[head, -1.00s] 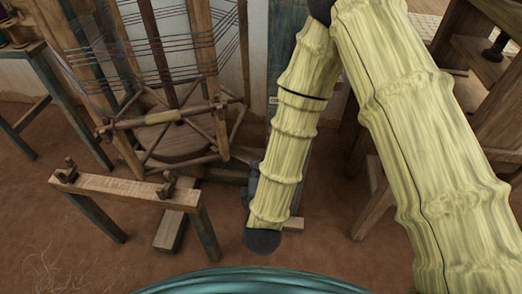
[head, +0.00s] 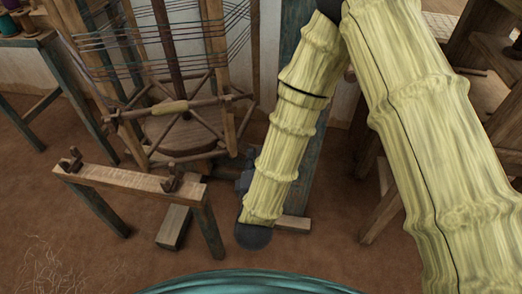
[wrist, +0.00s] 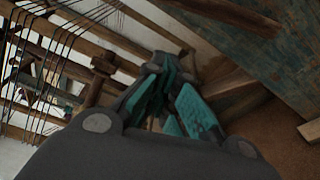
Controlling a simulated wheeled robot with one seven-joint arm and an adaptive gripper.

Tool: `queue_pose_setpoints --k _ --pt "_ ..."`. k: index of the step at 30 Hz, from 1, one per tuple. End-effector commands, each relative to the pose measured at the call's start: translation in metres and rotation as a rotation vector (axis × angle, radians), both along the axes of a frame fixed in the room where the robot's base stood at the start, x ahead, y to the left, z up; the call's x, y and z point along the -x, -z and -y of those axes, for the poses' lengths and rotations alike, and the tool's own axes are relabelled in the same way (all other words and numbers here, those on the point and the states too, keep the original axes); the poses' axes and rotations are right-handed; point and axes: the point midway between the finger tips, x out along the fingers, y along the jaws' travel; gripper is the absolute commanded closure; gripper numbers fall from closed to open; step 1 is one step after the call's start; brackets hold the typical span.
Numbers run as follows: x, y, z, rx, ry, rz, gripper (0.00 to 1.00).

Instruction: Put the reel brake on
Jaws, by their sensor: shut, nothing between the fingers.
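The reel (head: 185,100) is a tall wooden frame wound with dark threads, standing left of my arm in the head view. A bar with a pale grip (head: 172,107) crosses its front, and a round wooden disc (head: 180,136) sits low inside it. I cannot tell which part is the brake. In the wrist view, my gripper (wrist: 168,72) has its teal fingers shut and empty. A wooden peg with a knobbed end (wrist: 102,66) is just left of the fingers, apparently apart from them. In the head view my forearm hides most of the gripper.
A low wooden stand (head: 130,178) with two upright brackets is at front left. A teal post (head: 318,165) stands behind my arm. Wooden loom framing (head: 485,100) is at right. A table with spools (head: 30,42) is at far left. The brown floor at lower left is mostly clear.

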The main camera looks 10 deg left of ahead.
Motion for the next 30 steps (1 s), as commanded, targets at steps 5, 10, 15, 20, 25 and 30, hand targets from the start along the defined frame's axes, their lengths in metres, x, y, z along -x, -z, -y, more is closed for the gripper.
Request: queue_pose_setpoints --k 5,10,15,20,25,30 --pt "-0.028 0.002 -0.004 -0.002 0.004 0.002 1.0" --pt "-0.055 0.003 -0.008 -0.003 0.003 0.001 1.0" --pt "-0.079 0.005 -0.012 -0.003 0.002 0.0 1.0" --pt "-0.083 0.002 -0.004 0.0 0.0 -0.001 1.0" --pt "-0.081 -0.001 0.009 -0.001 0.001 -0.001 1.0" --pt "-0.079 -0.004 0.019 0.0 0.001 0.0 1.0"
